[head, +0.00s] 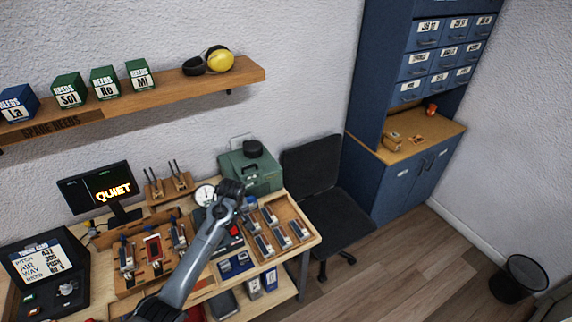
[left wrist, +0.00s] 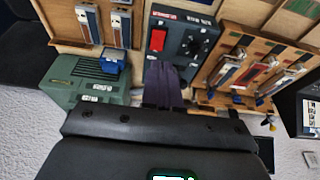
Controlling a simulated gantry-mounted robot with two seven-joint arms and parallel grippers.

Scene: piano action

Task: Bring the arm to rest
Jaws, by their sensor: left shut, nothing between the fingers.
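My left arm (head: 203,243) reaches in from the bottom of the head view, over the workbench. Its wrist end hangs above the bench between the green box (head: 255,172) and the wooden trays. In the left wrist view my left gripper (left wrist: 165,85) is shut, with dark fingers together and nothing between them. The fingers lie over the lower edge of a dark control box (left wrist: 182,42) with a red switch and a knob. I cannot tell how far above it they are. My right gripper is not in view.
A wooden tray (head: 309,230) with several metal-and-wood parts lies right of my arm. Another rack (head: 118,284) lies left. A monitor (head: 95,190) reads QUIET. A chair (head: 325,205) stands beside the bench. A shelf (head: 200,88) holds labelled reed boxes and earmuffs (head: 219,59).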

